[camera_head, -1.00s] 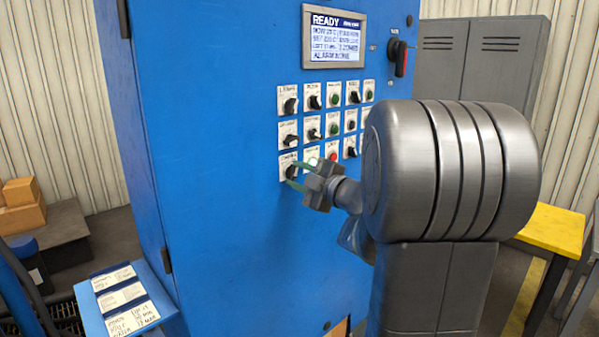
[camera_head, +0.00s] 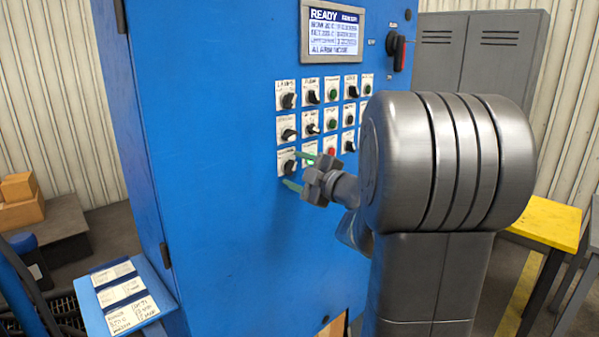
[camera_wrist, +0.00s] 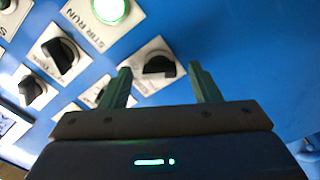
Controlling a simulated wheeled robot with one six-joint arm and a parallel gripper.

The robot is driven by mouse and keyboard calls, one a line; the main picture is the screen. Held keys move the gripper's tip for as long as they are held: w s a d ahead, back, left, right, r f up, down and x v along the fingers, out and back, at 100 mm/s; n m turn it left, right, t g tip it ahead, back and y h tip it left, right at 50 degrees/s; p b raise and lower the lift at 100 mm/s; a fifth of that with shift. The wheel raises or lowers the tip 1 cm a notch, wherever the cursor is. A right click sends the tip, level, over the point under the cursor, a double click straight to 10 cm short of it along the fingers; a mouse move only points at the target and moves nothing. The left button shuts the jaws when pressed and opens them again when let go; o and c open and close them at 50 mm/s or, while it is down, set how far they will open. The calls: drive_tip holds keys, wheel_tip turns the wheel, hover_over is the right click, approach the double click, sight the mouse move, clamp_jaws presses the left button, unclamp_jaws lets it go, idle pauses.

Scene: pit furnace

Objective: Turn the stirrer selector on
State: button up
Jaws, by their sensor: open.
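A black selector knob (camera_head: 289,167) on a white plate sits at the bottom left of the control grid on the blue cabinet. I cannot read its label clearly. My gripper (camera_head: 291,168) is in front of it, its green fingers apart, one above and one below the knob. In the wrist view the same knob (camera_wrist: 158,67) shows between the open fingers of my gripper (camera_wrist: 160,78), with a gap on both sides.
Several other knobs and buttons fill the panel, including a red button (camera_head: 330,152) close to my gripper. A screen (camera_head: 333,32) above reads "READY". A blue shelf with cards (camera_head: 125,297) juts out at lower left.

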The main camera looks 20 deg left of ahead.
drive_tip(key=shift+d, duration=0.1)
drive_tip(key=b+v, duration=0.2)
drive_tip(key=v, duration=1.1)
drive_tip(key=shift+s+d, duration=0.2)
drive_tip(key=shift+d, duration=0.05)
drive_tip(key=shift+w+a, duration=0.1)
drive_tip(key=shift+a, duration=0.05)
drive_tip(key=p+x, duration=0.2)
drive_tip(key=x, duration=1.1)
drive_tip(key=shift+w+a, duration=0.1)
drive_tip(key=shift+a, duration=0.15)
drive_tip(key=shift+d, duration=0.15)
